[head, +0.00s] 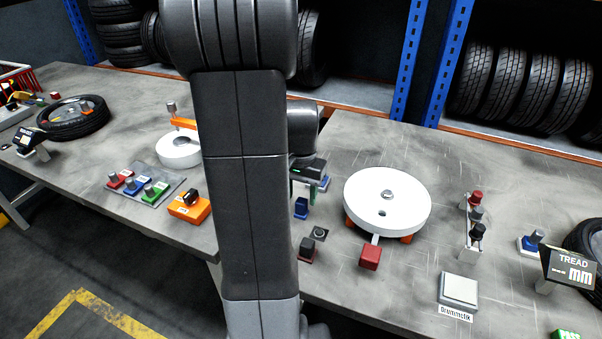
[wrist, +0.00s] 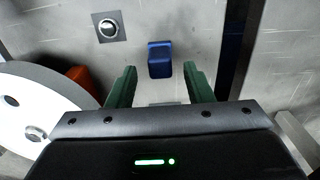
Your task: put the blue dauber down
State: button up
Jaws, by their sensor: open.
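A small blue block (wrist: 160,60) stands on the grey table in the wrist view, darker on its near face. The head view shows it below my gripper (head: 301,208). It may be the blue dauber, but I cannot tell for sure. My gripper (wrist: 159,72) is open, its green fingers on either side of the block's near end, with a visible gap on each side. In the head view my arm hides part of the table, and my gripper (head: 308,178) shows only partly. Blue-based pieces with grey knobs stand on the left mat (head: 137,186) and at the right (head: 531,243).
A white round disc (head: 388,200) stands right of my gripper, with a red block (head: 370,257) at its front. A white pad (head: 458,291) and a tread display (head: 571,268) are farther right.

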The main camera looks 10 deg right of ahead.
aim_at(301, 201)
notch_tip(301, 201, up, 8)
jog(key=shift+f, duration=0.15)
dwell(1.6)
notch_tip(301, 201, down, 12)
jog(key=shift+f, duration=0.25)
jog(key=shift+r, duration=2.05)
